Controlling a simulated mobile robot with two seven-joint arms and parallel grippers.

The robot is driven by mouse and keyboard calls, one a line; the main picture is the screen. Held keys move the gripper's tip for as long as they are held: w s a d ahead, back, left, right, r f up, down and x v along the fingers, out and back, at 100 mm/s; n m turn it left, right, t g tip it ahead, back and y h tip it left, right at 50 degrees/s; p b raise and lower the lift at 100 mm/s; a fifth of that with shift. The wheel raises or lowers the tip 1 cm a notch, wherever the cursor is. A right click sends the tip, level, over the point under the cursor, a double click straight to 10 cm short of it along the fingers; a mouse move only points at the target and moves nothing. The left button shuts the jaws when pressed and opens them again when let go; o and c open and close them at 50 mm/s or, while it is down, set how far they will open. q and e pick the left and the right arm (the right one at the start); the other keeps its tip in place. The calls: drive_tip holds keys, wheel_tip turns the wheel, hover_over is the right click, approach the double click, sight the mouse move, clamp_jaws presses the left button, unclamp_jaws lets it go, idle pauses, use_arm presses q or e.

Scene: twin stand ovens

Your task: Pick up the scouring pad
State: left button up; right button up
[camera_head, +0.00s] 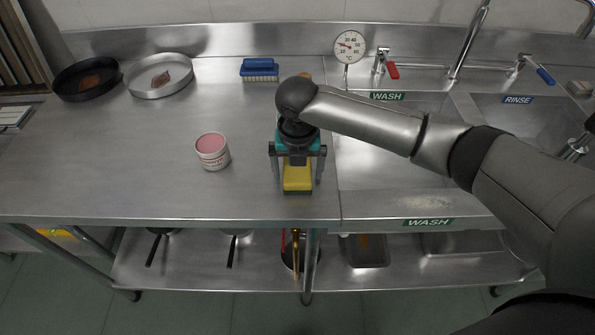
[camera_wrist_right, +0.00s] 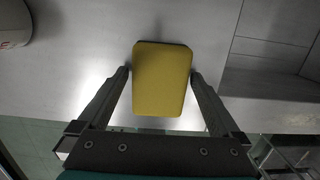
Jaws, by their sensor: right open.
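The scouring pad (camera_head: 297,180) is a yellow block with a thin darker layer along its lower edge. It lies on the steel counter near the front edge, left of the sink. My right gripper (camera_head: 297,172) is above it, pointing down, and hides its far part in the head view. In the right wrist view the pad (camera_wrist_right: 162,85) lies between the two fingers of my right gripper (camera_wrist_right: 160,76). The fingers are open, one on each side, with a narrow gap visible near the tips. Whether they touch it I cannot tell. My left gripper is not in view.
A white tub with pink contents (camera_head: 212,150) stands to the left. A blue brush (camera_head: 259,69) lies at the back. Two round pans, one dark (camera_head: 87,79) and one silver (camera_head: 158,75), stand back left. Sink basins (camera_head: 520,125) are at right. The front-left counter is clear.

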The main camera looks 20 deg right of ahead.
drive_tip(key=c, duration=1.2)
